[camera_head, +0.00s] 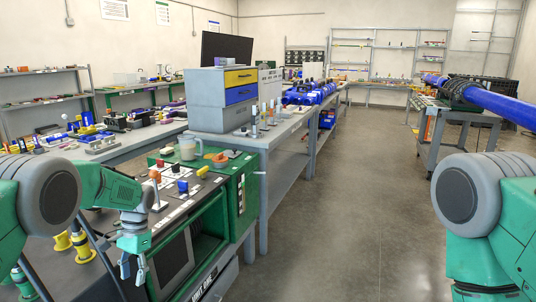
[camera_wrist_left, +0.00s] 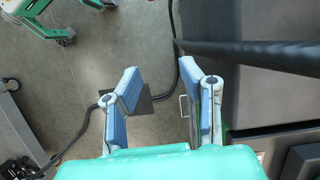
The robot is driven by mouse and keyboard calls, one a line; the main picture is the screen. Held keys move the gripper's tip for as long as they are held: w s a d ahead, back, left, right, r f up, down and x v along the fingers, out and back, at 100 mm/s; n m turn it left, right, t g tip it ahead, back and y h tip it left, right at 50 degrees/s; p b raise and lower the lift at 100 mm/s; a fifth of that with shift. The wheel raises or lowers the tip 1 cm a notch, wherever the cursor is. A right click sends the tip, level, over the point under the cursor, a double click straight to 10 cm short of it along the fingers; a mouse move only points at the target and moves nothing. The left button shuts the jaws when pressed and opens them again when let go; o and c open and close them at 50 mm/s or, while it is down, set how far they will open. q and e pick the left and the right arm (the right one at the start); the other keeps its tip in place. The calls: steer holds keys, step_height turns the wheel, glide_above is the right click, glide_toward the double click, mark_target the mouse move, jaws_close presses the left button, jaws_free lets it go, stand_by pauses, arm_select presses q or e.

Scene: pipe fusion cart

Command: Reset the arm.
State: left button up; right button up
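My left arm (camera_head: 112,188) reaches in from the left in the head view, with its forearm bent down. My left gripper (camera_head: 133,272) hangs pointing down beside the front of the green cart (camera_head: 241,196). In the left wrist view, the gripper's two blue-grey fingers (camera_wrist_left: 160,80) stand apart with nothing between them, above the floor and close to a dark cart surface (camera_wrist_left: 265,95). Of my right arm, only the upper part (camera_head: 480,200) shows at the right edge; its gripper is out of view.
The cart top carries knobs, a clear jug (camera_head: 187,148) and small items. A drawer cabinet (camera_head: 222,98) stands on the bench behind. A dark bar (camera_wrist_left: 250,52) and a cable (camera_wrist_left: 80,135) lie near the left gripper. The aisle floor (camera_head: 350,210) is clear.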

arm_select(q)
steer(key=s+d+f+n+t, duration=0.1)
steer(key=s+d+f, duration=0.2)
steer(key=s+f, duration=0.6)
steer(key=s+d+f+n+t, duration=0.1)
steer(key=s+d+f, duration=0.3)
steer(key=s+f, duration=0.5)
steer(key=s+r+t, duration=0.1)
steer(key=s+r, duration=0.2)
steer(key=s, duration=0.8)
steer(key=s+d+r+n+t+h, duration=0.1)
steer(key=s+r, duration=0.2)
steer(key=s, duration=0.8)
steer(key=shift+d+r, duration=0.25)
steer(key=shift+d, duration=0.05)
arm_select(e)
steer(key=shift+d+f, duration=0.15)
steer(key=shift+d, duration=0.45)
arm_select(q)
steer(key=shift+a, duration=0.1)
arm_select(e)
steer(key=shift+a, duration=0.1)
arm_select(q)
steer(key=shift+a+f, duration=0.15)
steer(key=shift+a, duration=0.15)
arm_select(e)
steer(key=shift+a, duration=0.3)
